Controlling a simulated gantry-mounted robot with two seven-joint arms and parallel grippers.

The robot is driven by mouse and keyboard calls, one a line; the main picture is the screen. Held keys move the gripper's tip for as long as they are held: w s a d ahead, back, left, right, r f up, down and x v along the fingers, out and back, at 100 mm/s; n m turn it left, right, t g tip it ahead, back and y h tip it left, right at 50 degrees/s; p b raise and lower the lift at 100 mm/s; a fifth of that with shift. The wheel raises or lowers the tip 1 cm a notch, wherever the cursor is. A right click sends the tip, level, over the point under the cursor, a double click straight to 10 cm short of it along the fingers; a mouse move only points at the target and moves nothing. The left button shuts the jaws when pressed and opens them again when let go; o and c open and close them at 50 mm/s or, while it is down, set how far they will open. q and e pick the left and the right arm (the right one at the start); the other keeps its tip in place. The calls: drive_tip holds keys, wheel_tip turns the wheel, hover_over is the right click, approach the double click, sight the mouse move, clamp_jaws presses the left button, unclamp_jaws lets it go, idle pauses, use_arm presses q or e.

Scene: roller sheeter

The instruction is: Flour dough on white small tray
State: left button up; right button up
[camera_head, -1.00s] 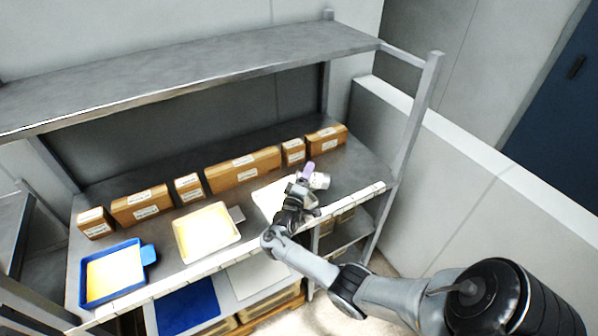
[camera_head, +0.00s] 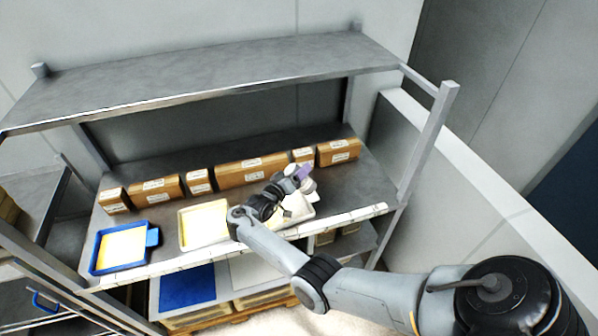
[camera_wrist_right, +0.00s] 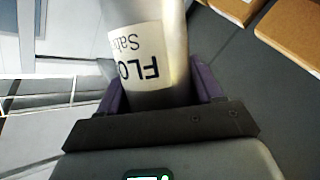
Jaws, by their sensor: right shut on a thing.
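My right gripper (camera_head: 303,174) is shut on a silver shaker (camera_head: 308,186) with a white label. In the right wrist view the shaker (camera_wrist_right: 150,50) stands between my purple fingers, its label upside down and partly reading "FLO". A white small tray (camera_head: 229,234) with pale yellow dough (camera_head: 203,221) lies on the shelf left of my gripper. Another white tray (camera_head: 308,212) lies under my gripper, which hides much of it and its contents. A blue tray (camera_head: 151,236) with yellow dough (camera_head: 121,247) lies at the left. My left gripper is out of view.
Several brown boxes (camera_head: 250,171) stand along the back of the shelf. An upper shelf (camera_head: 220,80) overhangs the rear, and a metal post (camera_head: 425,150) stands at the right. Below are a blue panel (camera_head: 187,287) and a white one.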

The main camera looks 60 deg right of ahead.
drive_tip(key=r+m+y+p, duration=0.1)
drive_tip(key=m+p, duration=0.1)
drive_tip(key=s+r+m+t+y+p, duration=0.1)
drive_tip(key=r+m+p, duration=0.1)
drive_tip(key=p, duration=0.1)
drive_tip(key=shift+d+r, duration=0.15)
drive_tip(key=shift+r, duration=0.1)
drive_tip(key=shift+s+r+m+t+y+p, duration=0.15)
drive_tip(key=shift+r+m+t+y+p, duration=0.2)
drive_tip(key=shift+m+p, duration=0.35)
drive_tip(key=shift+r+m+t, duration=0.1)
drive_tip(key=shift+m+t, duration=0.15)
drive_tip(key=shift+m, duration=0.25)
